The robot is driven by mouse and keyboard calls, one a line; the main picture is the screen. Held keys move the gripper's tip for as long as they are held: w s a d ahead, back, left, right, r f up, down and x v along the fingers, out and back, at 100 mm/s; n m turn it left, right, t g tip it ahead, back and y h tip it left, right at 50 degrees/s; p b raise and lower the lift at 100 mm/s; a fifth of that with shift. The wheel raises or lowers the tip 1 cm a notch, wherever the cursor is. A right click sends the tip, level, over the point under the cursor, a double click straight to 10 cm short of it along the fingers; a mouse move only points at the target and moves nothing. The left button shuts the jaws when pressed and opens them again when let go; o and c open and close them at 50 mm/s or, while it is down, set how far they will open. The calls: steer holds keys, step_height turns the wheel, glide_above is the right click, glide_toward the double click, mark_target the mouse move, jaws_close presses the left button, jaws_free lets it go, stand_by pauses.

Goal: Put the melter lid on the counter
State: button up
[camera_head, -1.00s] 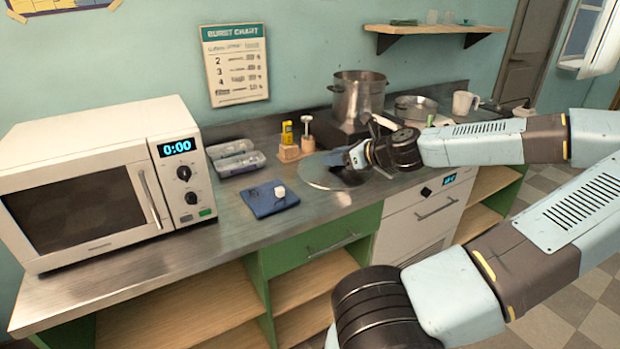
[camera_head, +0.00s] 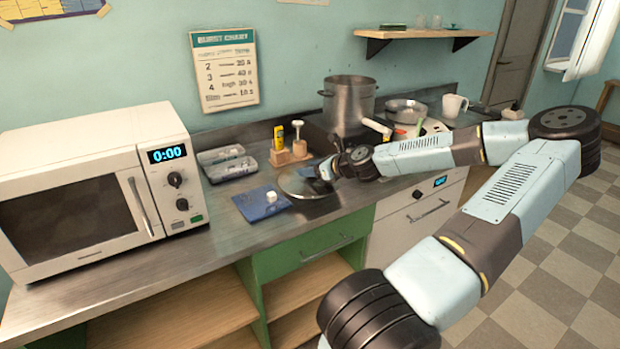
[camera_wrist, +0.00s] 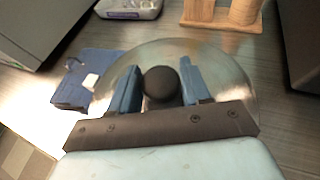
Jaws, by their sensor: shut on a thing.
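The melter lid (camera_head: 296,184) is a round glassy disc with a dark ball knob (camera_wrist: 160,84). It lies flat at or just above the counter (camera_head: 222,225), right of the blue mat. I cannot tell if it touches the counter. My gripper (camera_head: 326,170) is over the lid. In the wrist view, the blue fingers of my gripper (camera_wrist: 160,90) are on both sides of the knob, shut on it. The near part of the lid (camera_wrist: 228,72) is hidden behind my gripper.
A blue mat (camera_head: 250,207) with a white cube (camera_head: 271,197) is close left of the lid. Behind are a grey tray (camera_head: 228,165), a wooden holder (camera_head: 280,158) and a large pot (camera_head: 349,100). A microwave (camera_head: 80,195) stands left. The front counter strip is clear.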

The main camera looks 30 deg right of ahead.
steer(key=shift+w+f, duration=0.2)
steer(key=shift+f, duration=0.95)
steer(key=shift+s+f, duration=0.1)
steer(key=shift+f, duration=0.5)
jaws_close()
steer(key=o, duration=1.2)
jaws_free()
steer(key=shift+o, duration=0.2)
steer(key=v, duration=1.1)
steer(key=shift+s+r, duration=0.2)
steer(key=shift+s, duration=0.15)
steer(key=shift+d, duration=0.15)
